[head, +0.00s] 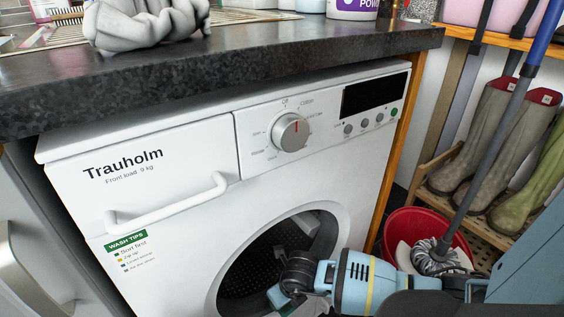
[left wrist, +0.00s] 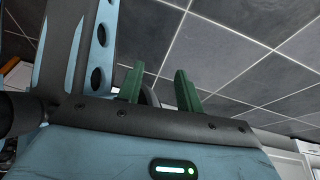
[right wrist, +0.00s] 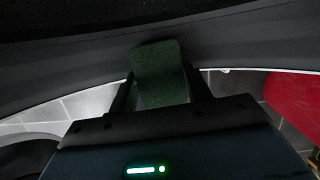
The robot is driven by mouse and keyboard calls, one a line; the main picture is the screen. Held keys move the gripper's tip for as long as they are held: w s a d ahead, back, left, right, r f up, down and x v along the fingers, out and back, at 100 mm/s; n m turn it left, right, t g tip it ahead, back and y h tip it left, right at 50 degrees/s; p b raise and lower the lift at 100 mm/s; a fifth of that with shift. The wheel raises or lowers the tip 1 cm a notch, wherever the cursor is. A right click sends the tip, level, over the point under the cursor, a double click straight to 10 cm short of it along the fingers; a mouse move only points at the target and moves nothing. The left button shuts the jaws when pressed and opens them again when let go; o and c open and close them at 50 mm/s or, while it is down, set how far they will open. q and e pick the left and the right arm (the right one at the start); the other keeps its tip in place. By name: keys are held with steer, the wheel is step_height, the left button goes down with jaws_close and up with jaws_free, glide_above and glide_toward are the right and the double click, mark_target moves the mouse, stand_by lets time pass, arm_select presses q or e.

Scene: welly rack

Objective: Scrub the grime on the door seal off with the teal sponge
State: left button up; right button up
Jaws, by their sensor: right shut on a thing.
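The washing machine (head: 165,185) stands under a dark worktop, with its round opening (head: 262,262) showing a dark perforated drum. In the right wrist view the door seal (right wrist: 235,47) is a dark grey curved band. My right gripper (right wrist: 160,82) is shut on the teal sponge (right wrist: 160,70), which looks dark green in the shade. The sponge overlaps the seal in that view; I cannot tell whether it touches. In the head view my right arm reaches across the opening and the sponge is hidden. No grime can be made out. My left gripper (left wrist: 158,88) is open and empty, its fingers apart.
A red bucket (head: 410,225) with a blue-handled mop (head: 490,140) stands right of the machine, near my right arm. Boots (head: 490,125) stand on a wooden rack behind. Grey cloth (head: 150,22) lies on the worktop (head: 230,60). Grey tiles (left wrist: 235,60) fill the left wrist view.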

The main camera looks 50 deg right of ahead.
steer(key=shift+f, duration=0.15)
steer(key=shift+w+d, duration=0.1)
steer(key=shift+w, duration=0.25)
steer(key=shift+w+d+b, duration=0.2)
steer(key=shift+w+b, duration=0.2)
steer(key=shift+w, duration=0.4)
steer(key=shift+w+d+b, duration=0.15)
steer(key=shift+w+b, duration=0.2)
steer(key=shift+w, duration=0.45)
steer(key=shift+d, duration=0.15)
steer(key=shift+s+d, duration=0.1)
steer(key=shift+s+f, duration=0.1)
steer(key=shift+s, duration=0.05)
steer(key=shift+s+a+p, duration=0.2)
steer(key=shift+s+p, duration=0.7)
steer(key=shift+s, duration=0.05)
steer(key=shift+s+a+p, duration=0.3)
steer(key=shift+s+p, duration=0.35)
steer(key=shift+s, duration=0.3)
